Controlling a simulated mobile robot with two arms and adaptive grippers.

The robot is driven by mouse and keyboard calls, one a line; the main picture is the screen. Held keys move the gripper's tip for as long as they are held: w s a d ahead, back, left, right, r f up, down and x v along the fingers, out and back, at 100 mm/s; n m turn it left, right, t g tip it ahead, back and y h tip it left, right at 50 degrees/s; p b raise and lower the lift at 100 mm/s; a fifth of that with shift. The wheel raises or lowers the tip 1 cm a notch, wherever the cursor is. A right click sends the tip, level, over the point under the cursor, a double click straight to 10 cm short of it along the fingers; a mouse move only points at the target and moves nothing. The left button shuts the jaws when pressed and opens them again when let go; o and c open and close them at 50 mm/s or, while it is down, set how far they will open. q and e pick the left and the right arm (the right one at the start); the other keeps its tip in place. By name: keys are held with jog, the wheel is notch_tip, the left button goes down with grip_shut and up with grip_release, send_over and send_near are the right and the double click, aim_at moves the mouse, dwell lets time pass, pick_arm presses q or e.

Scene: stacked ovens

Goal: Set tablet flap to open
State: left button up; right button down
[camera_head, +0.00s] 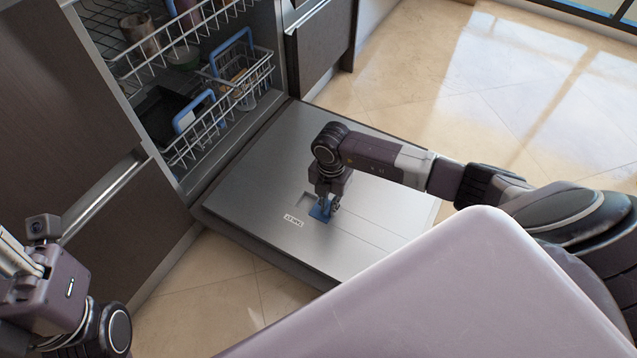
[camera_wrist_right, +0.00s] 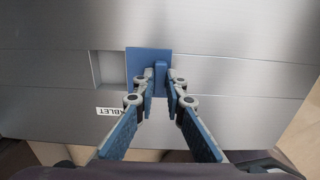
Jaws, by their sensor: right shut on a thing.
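The tablet flap (camera_head: 317,213) is a small blue plate on the inner face of the open dishwasher door (camera_head: 255,180). In the right wrist view, the flap (camera_wrist_right: 138,62) is a blue square with a raised tab. A shallow rectangular recess (camera_wrist_right: 107,69) lies uncovered to its left, above a "TABLET" label (camera_wrist_right: 118,112). My right gripper (camera_head: 326,203) reaches down to the flap; its fingers (camera_wrist_right: 161,84) are shut on the tab. The fingers hide part of the flap. My left gripper (camera_head: 18,262) is at the left edge, away from the door, its fingertips not clear.
The dishwasher's wire racks (camera_head: 215,115) hold dishes behind the lowered door. Dark cabinet fronts stand on both sides, with a bar handle (camera_head: 100,200) at left. The tiled floor (camera_head: 480,80) is clear at upper right.

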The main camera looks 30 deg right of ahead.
jog(key=shift+s+d, duration=0.25)
jog(key=shift+s, duration=0.15)
jog(key=c, duration=2)
grip_release()
jog(key=shift+s, duration=0.1)
jog(key=shift+o, duration=0.2)
jog(key=shift+r, duration=0.25)
notch_tip(320, 180, up, 11)
jog(key=shift+r, duration=0.2)
